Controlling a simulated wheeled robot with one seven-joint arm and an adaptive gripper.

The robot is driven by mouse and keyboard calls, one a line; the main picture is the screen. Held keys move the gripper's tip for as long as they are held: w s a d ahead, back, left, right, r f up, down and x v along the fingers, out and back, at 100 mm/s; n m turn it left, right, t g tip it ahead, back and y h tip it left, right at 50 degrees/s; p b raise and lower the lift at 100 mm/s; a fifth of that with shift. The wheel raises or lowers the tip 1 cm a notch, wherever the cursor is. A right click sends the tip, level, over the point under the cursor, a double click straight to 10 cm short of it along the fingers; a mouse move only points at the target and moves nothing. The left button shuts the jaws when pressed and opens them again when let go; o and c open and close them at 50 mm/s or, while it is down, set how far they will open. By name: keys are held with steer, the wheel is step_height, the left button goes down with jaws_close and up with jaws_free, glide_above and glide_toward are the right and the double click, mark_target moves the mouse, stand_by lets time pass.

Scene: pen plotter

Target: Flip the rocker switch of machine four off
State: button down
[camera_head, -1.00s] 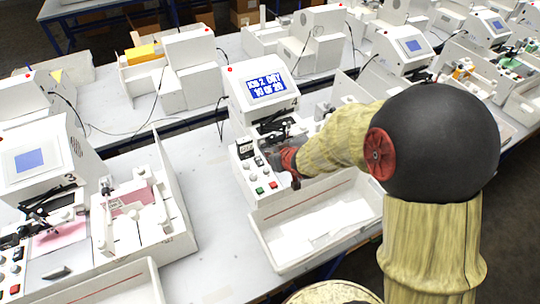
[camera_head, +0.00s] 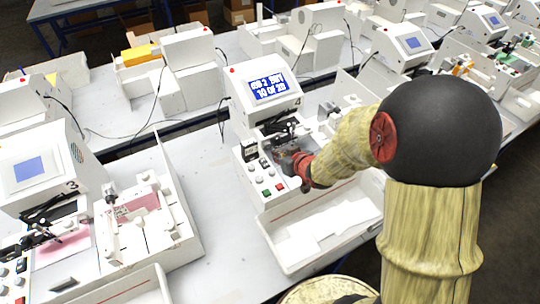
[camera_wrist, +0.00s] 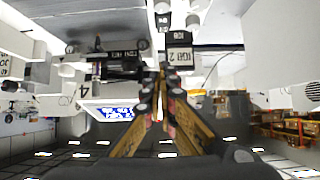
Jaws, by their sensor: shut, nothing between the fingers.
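Machine four (camera_head: 268,88) is the white machine in the middle of the head view, with a lit blue screen and a "4" beside it. Its control panel (camera_head: 256,178) carries a small black display, knobs, and green and red buttons. A small dark part (camera_head: 264,163) on the panel may be the rocker switch; its position is too small to read. My gripper (camera_head: 284,160) is just right of the panel, its fingertips partly hidden. In the wrist view my gripper (camera_wrist: 160,76) is shut and empty, its tips near the "JOB 2" display (camera_wrist: 181,58). Contact cannot be told.
A white tray (camera_head: 288,262) stands in front of machine four, below my forearm. Machine three (camera_head: 30,165), with pink sheets, stands to the left. Bare grey table (camera_head: 218,215) lies between them. More machines (camera_head: 408,45) stand at the back right.

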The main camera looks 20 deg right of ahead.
steer(key=b, duration=0.1)
glide_above(266, 161)
steer(key=s, duration=0.2)
step_height(266, 161, down, 5)
steer(key=shift+w+d+f, duration=0.15)
steer(key=shift+f, duration=0.05)
steer(key=f, duration=0.1)
steer(key=w+f, duration=0.1)
steer(key=f, duration=0.1)
steer(key=shift+f, duration=0.1)
steer(key=shift+w+f, duration=0.1)
steer(key=shift+f, duration=0.4)
steer(key=shift+w, duration=0.1)
steer(key=shift+w+g+p, duration=0.1)
steer(key=shift+g+p, duration=0.3)
steer(key=shift+p, duration=0.3)
steer(key=shift+w+f+p, duration=0.1)
steer(key=shift+p, duration=0.3)
steer(key=shift+f, duration=0.25)
steer(key=shift+b, duration=0.3)
